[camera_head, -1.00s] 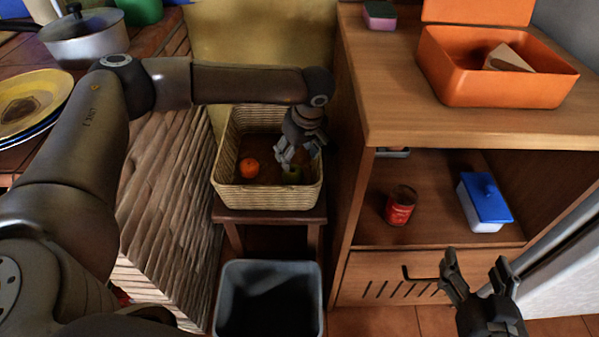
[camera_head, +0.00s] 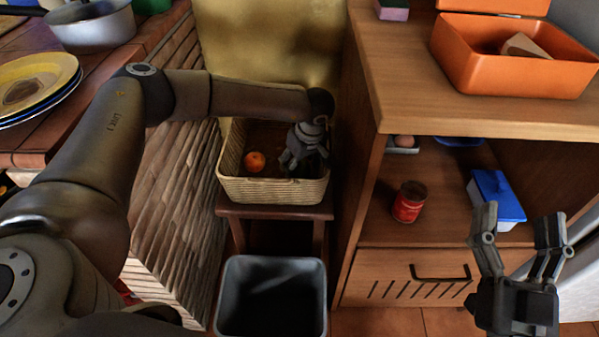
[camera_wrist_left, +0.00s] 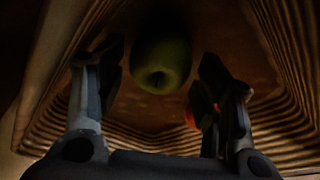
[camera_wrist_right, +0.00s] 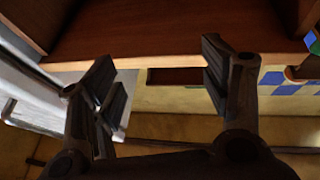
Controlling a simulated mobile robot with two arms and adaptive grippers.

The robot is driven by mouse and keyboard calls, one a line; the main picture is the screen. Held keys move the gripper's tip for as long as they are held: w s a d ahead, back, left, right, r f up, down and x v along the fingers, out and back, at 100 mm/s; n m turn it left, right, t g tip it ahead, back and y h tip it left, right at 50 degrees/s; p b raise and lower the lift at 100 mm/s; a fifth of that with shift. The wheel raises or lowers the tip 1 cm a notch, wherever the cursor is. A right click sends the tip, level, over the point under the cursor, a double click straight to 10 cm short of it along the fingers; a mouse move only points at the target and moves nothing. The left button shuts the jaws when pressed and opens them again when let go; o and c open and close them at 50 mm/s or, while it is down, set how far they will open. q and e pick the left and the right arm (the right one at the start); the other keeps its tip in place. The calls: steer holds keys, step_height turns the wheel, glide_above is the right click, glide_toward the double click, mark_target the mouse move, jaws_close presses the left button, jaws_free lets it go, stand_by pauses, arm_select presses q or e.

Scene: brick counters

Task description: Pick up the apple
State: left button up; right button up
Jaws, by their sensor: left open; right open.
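The green apple (camera_wrist_left: 163,62) lies in the wicker basket, seen in the left wrist view between and just beyond my open left fingers. My left gripper (camera_wrist_left: 155,90) is inside the basket; in the head view it (camera_head: 297,165) points down and hides the apple. The wicker basket (camera_head: 270,192) stands on a small dark stool. An orange fruit (camera_head: 255,162) lies in the basket left of my left gripper. My right gripper (camera_head: 518,240) is open and empty in front of the wooden cabinet, and its open fingers also show in the right wrist view (camera_wrist_right: 160,85).
A grey bin (camera_head: 271,298) stands below the stool. The cabinet (camera_head: 400,90) on the right carries an orange box (camera_head: 500,70); its shelf holds a red can (camera_head: 409,202) and a blue-lidded container (camera_head: 497,197). A brick counter (camera_head: 165,170) bounds the left side.

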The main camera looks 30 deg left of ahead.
arm_select(q)
steer(key=shift+x, duration=0.95)
arm_select(e)
steer(key=shift+s+r+t, duration=0.35)
steer(key=shift+r+t, duration=0.1)
steer(key=shift+r, duration=0.2)
steer(key=shift+s+r+t, duration=0.35)
steer(key=shift+r+t, duration=0.1)
steer(key=shift+r, duration=0.15)
arm_select(q)
steer(key=c, duration=0.8)
steer(key=shift+r, duration=0.2)
arm_select(e)
steer(key=shift+w+f, duration=0.1)
